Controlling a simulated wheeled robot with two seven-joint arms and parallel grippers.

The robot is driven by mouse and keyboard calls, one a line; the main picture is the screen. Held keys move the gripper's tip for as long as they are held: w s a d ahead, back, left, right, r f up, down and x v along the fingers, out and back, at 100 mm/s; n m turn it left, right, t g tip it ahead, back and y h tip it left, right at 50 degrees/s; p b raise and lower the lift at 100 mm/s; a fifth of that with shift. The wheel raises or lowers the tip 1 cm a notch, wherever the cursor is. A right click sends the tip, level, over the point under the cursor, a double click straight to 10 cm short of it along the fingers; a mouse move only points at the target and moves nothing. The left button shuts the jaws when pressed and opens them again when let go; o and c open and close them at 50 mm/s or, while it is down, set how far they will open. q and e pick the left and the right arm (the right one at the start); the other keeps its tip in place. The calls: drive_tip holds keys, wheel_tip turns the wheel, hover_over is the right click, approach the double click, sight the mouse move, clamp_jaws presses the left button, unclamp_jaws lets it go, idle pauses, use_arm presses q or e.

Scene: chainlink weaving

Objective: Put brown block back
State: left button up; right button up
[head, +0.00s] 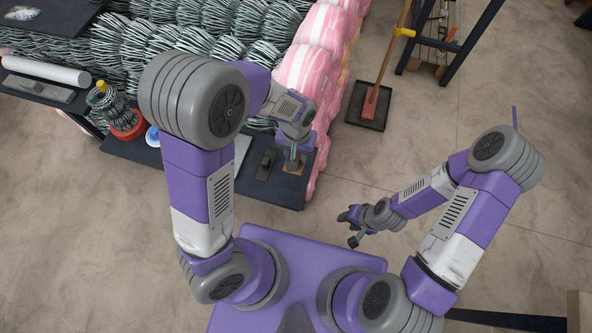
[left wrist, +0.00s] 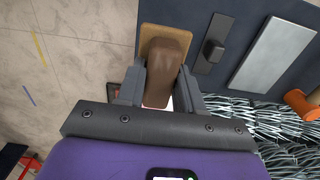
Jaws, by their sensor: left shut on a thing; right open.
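The brown block (left wrist: 163,80) is between the two fingers of my left gripper (left wrist: 160,98) in the left wrist view. The gripper is shut on it. A tan flat piece (left wrist: 172,35) lies behind the block, on the dark tabletop; whether the block touches it I cannot tell. In the head view my left gripper (head: 292,158) is low over the right end of the dark table (head: 285,190), above the tan piece (head: 293,168). The block is mostly hidden there. My right gripper (head: 350,227) is open and empty over the floor.
A small dark block-like tool (head: 265,165) lies left of my left gripper, and a silver plate (left wrist: 270,52) lies farther along. Coiled wire bundles (head: 150,45) and pink-wrapped rolls (head: 312,65) stand behind the table. A broom with a dustpan (head: 368,105) stands on the floor at right.

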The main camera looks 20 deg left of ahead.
use_arm(q)
wheel_tip(320, 180, down, 8)
drive_tip(key=b, duration=0.2)
drive_tip(key=shift+f+b, duration=0.15)
drive_tip(key=shift+b, duration=0.15)
drive_tip(key=shift+f, duration=0.35)
drive_tip(key=shift+f, duration=0.3)
drive_tip(key=o, duration=1)
wheel_tip(320, 180, up, 6)
drive_tip(key=shift+w+r+p, duration=0.1)
drive_tip(key=shift+r+p, duration=0.1)
drive_tip(key=shift+p, duration=0.9)
drive_tip(key=shift+a+r, duration=0.1)
drive_tip(key=shift+r, duration=0.65)
